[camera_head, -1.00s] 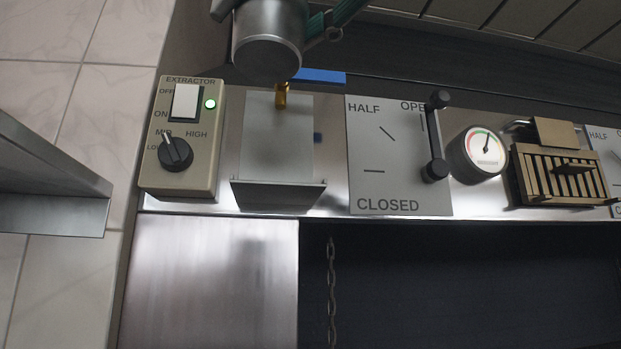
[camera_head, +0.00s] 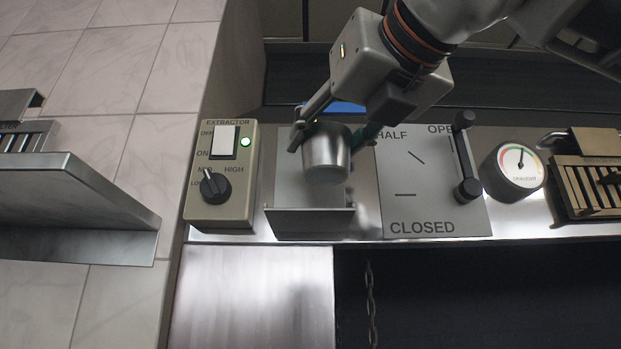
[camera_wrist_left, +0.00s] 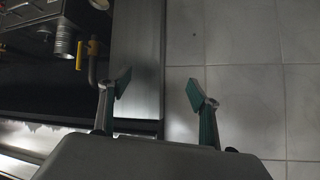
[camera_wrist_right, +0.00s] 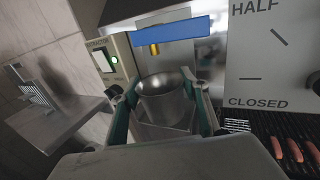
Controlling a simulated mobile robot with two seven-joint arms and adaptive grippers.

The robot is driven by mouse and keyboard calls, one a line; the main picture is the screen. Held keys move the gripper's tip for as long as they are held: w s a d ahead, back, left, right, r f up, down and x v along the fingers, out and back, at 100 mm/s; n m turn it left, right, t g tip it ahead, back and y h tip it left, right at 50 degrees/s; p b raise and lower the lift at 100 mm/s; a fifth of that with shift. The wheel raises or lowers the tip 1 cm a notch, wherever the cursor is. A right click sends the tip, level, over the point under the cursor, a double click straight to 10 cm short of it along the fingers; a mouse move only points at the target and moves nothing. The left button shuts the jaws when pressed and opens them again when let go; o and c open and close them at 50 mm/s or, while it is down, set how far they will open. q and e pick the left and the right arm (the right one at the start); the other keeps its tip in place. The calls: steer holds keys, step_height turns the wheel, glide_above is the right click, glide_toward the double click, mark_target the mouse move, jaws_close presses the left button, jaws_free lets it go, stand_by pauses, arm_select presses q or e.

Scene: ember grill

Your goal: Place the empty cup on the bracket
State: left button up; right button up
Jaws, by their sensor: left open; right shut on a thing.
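The cup (camera_head: 326,160) is a plain steel cylinder, upright with a slight tilt in the head view. My right gripper (camera_head: 330,138) is shut on it, one finger on each side. The right wrist view shows the cup (camera_wrist_right: 163,100) open at the top, its inside bare. The bracket (camera_head: 310,222) is a grey back plate with a shelf at its foot. The cup is in front of the plate and above the shelf's front edge; a gap shows below it in the head view. My left gripper (camera_wrist_left: 158,92) is open and empty, away from the cup.
A brass spout (camera_wrist_right: 154,49) and blue strip (camera_wrist_right: 160,38) sit above the cup. The extractor box (camera_head: 222,175) is left of the bracket, the damper plate (camera_head: 430,190) with its lever right. A steel shelf (camera_head: 80,195) juts out at far left. Sausages (camera_wrist_right: 292,150) lie on the grill.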

mark_target(338, 154)
steer(key=x, duration=0.3)
steer(key=shift+w, duration=0.1)
steer(key=shift+w+a, duration=0.3)
steer(key=shift+w, duration=0.35)
steer(key=f, duration=0.3)
steer(key=shift+w+a+f, duration=0.1)
steer(key=shift+w+a, duration=0.05)
steer(key=shift+w, duration=0.25)
steer(key=shift+f, duration=0.2)
steer(key=shift+s, duration=0.1)
steer(key=shift+f, duration=0.15)
steer(key=o, duration=1.1)
steer(key=shift+s+r, duration=0.1)
steer(key=shift+r, duration=0.25)
steer(key=v, duration=0.6)
steer(key=shift+s+f+b, duration=0.15)
steer(key=shift+b, duration=0.2)
steer(key=v, duration=0.5)
steer(key=shift+s, duration=0.2)
arm_select(q)
steer(key=shift+f, duration=0.2)
